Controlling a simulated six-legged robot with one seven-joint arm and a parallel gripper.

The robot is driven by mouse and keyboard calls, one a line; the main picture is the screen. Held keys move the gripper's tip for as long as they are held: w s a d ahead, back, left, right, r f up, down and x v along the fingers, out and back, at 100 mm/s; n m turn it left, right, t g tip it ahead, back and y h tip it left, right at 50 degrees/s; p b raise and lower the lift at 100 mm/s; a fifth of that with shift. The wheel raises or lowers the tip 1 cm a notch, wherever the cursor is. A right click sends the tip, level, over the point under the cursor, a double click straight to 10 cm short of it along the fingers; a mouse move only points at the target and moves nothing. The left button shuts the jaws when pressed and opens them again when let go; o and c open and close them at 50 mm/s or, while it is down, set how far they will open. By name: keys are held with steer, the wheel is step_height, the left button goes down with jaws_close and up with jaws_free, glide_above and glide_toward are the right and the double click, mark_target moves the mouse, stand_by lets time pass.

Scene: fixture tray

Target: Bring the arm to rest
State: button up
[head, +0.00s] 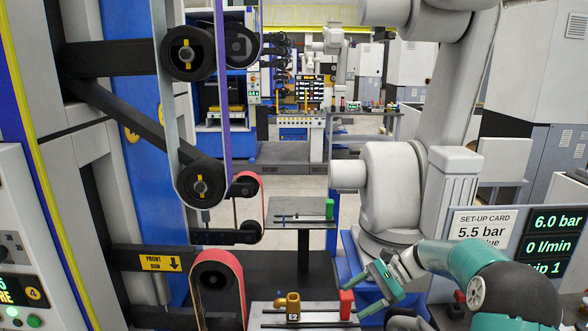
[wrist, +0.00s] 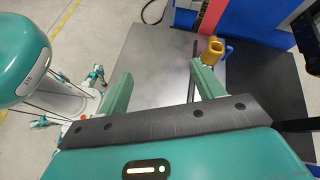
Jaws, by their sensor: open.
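My gripper (head: 372,288) is at the lower right of the head view, its two green fingers spread apart. It is to the right of a low fixture plate (head: 312,325) with a red block (head: 346,304) and a brass fitting labelled E2 (head: 293,306). In the wrist view my gripper (wrist: 160,84) is open, with nothing between its fingers. A grey metal surface (wrist: 150,55) lies beyond them. A brass fitting (wrist: 212,52) appears just past the tip of the right finger; I cannot tell whether they touch.
Red sanding belts (head: 217,275) stand left of the plate. A second plate (head: 290,212) with a green block (head: 329,209) is farther back. A large white robot arm (head: 395,180) stands behind my gripper. A set-up card (head: 480,225) and a display (head: 553,240) are at right.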

steer(key=s+a+r+n+h, duration=0.3)
steer(key=s+r+h, duration=0.1)
steer(key=s+r, duration=0.3)
steer(key=s+r+n+t+h, duration=0.2)
steer(key=s+n, duration=0.1)
steer(key=s, duration=0.5)
steer(key=s+d+r+n+t+h, duration=0.1)
steer(key=s+r+n+t+h, duration=0.1)
steer(key=s, duration=0.6)
steer(key=s+r+n+t+h, duration=0.2)
steer(key=s+n+t+h, duration=0.1)
steer(key=s, duration=0.5)
steer(key=shift+s+d+r+n+t+h, duration=0.2)
steer(key=shift+d+r+n+t+h, duration=0.15)
steer(key=shift+n, duration=0.55)
